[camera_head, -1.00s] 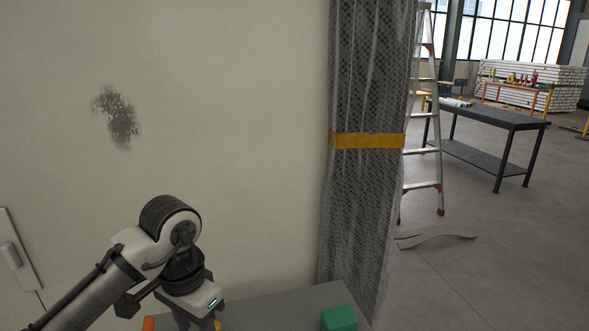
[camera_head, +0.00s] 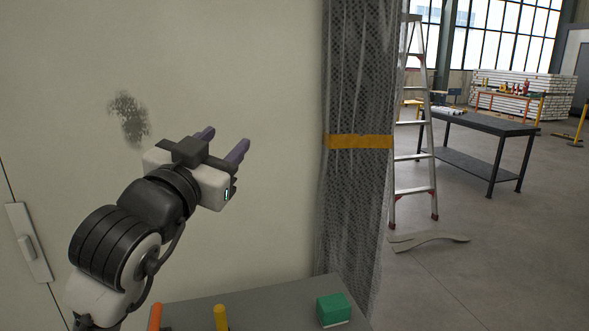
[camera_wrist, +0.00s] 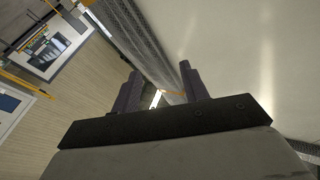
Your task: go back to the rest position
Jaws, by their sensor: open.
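My gripper (camera_head: 222,141) is raised in front of the pale wall, above the grey tabletop, with its two purple-grey fingers apart and nothing between them. In the wrist view, the fingers of my gripper (camera_wrist: 158,82) stand apart and empty, with the wall and a strip of the room beyond them. My arm reaches up from the lower left in the head view.
On the grey tabletop (camera_head: 262,307) are an orange upright piece (camera_head: 155,317), a yellow one (camera_head: 221,318) and a green block (camera_head: 333,309). A mesh-wrapped column (camera_head: 354,215) stands to the right. Beyond it are a ladder (camera_head: 414,156), a dark workbench (camera_head: 484,124) and open floor.

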